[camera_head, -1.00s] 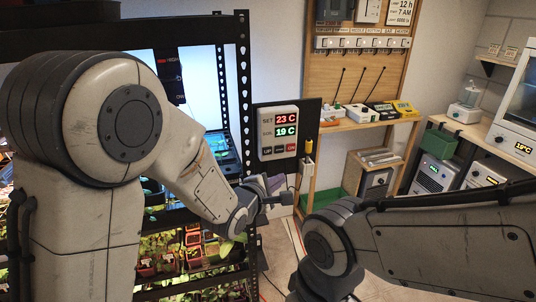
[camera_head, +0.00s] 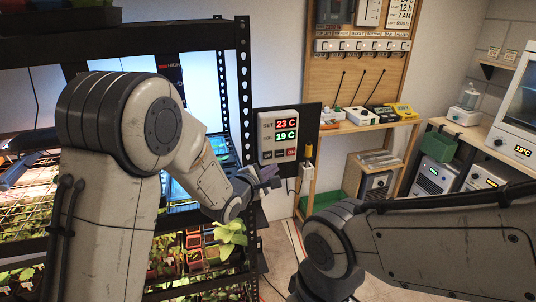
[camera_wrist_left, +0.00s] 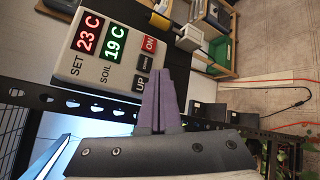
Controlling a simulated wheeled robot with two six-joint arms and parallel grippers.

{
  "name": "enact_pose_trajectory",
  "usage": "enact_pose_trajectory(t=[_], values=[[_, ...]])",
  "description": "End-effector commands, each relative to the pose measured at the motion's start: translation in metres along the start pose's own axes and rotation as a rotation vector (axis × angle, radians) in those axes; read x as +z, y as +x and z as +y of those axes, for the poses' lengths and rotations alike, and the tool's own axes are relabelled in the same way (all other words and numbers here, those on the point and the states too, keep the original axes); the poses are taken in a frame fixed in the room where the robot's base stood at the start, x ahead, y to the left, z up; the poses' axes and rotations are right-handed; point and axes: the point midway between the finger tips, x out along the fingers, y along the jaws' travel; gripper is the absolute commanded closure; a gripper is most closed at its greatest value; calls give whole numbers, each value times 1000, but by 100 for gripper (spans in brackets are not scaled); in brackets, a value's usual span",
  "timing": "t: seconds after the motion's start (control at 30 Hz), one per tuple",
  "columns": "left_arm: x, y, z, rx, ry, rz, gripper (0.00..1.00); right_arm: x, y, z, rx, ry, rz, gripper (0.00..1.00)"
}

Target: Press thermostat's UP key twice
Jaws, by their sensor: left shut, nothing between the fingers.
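The thermostat (camera_head: 265,130) is a pale box on a dark panel. It reads SET 23 C in red and SOIL 19 C in green. Its dark UP key (camera_head: 267,155) is at the lower left, with DOWN in the middle and a red ON key at right. My left gripper (camera_head: 270,172) is shut and empty, just below the keys. In the left wrist view, the purple fingers (camera_wrist_left: 160,72) point beside the UP key (camera_wrist_left: 139,84); I cannot tell whether they touch the thermostat (camera_wrist_left: 66,64). My right arm shows, but its gripper is out of view.
A black perforated rack post (camera_head: 245,90) stands left of the thermostat. Seedlings in pots (camera_head: 231,236) fill the shelf below my left arm. A wooden bench (camera_head: 345,128) stands farther right.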

Motion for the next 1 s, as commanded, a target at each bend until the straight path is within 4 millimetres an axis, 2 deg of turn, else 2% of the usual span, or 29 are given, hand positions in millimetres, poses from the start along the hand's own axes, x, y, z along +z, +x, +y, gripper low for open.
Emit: enact_pose_trajectory(t=[0.1,0.33,1.0], values=[[-8,10,9,1,-1,1,100,0,-5,0,0,0,0,100],[-17,22,16,0,-1,1,100,0,-8,-1,0,1,0,100],[-18,24,17,0,0,0,100,0,-8,-1,0,1,0,100]])
